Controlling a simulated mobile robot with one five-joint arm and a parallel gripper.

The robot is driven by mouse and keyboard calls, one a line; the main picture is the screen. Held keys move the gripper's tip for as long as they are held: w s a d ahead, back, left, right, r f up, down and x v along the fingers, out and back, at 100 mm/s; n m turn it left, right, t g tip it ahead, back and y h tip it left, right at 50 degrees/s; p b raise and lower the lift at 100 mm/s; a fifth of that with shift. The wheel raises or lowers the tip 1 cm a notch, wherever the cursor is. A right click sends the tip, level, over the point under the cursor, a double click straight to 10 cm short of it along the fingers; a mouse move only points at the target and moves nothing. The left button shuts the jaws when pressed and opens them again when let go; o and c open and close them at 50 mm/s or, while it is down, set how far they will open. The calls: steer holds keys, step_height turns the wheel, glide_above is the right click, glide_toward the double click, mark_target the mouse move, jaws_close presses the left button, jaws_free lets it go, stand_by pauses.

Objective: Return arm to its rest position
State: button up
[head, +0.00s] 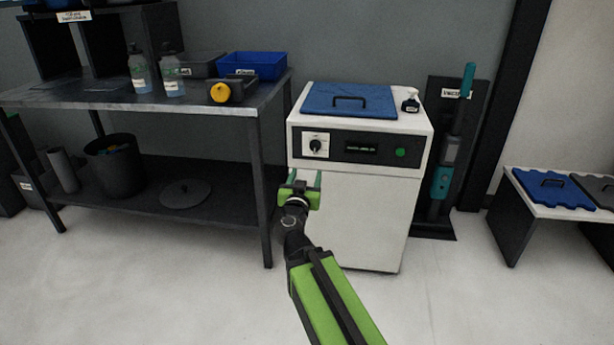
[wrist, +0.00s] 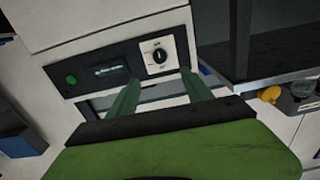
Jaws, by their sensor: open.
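My gripper (head: 305,181) is open and empty in the head view, in front of the left part of a white cabinet machine (head: 362,215). My green and black arm reaches up to it from the bottom of the picture. In the wrist view the two green fingers of my gripper (wrist: 158,93) stand apart, with nothing between them. Beyond them is the machine's dark control panel (wrist: 118,72) with a black knob (wrist: 159,56) and a green button (wrist: 71,80). I cannot tell exactly how far the fingertips are from the machine.
A dark metal workbench (head: 160,95) with spray bottles, a yellow-ended tool and a blue bin (head: 254,66) stands left. A blue lid (head: 349,101) and small bottle (head: 410,101) sit atop the machine. A vacuum stand (head: 440,180) and low bench (head: 558,210) are right. The front floor is clear.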

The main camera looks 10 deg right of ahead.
steer(key=d+r+m+h+p, duration=0.1)
steer(key=d+r+p, duration=0.2)
steer(key=d, duration=0.2)
steer(key=s+d+f+m+g+h+p, duration=0.1)
steer(key=s+d+f+m+g+p, duration=0.25)
steer(key=s+d+f+g, duration=0.45)
steer(key=s+a+f+n+g+y, duration=0.85)
steer(key=s+a+f, duration=0.3)
steer(key=s, duration=0.25)
step_height(320, 180, up, 38)
steer(key=p, duration=3.8)
steer(key=shift+w+d+f+h, duration=0.2)
steer(key=shift+w+d+h, duration=0.05)
steer(key=shift+d+h, duration=0.1)
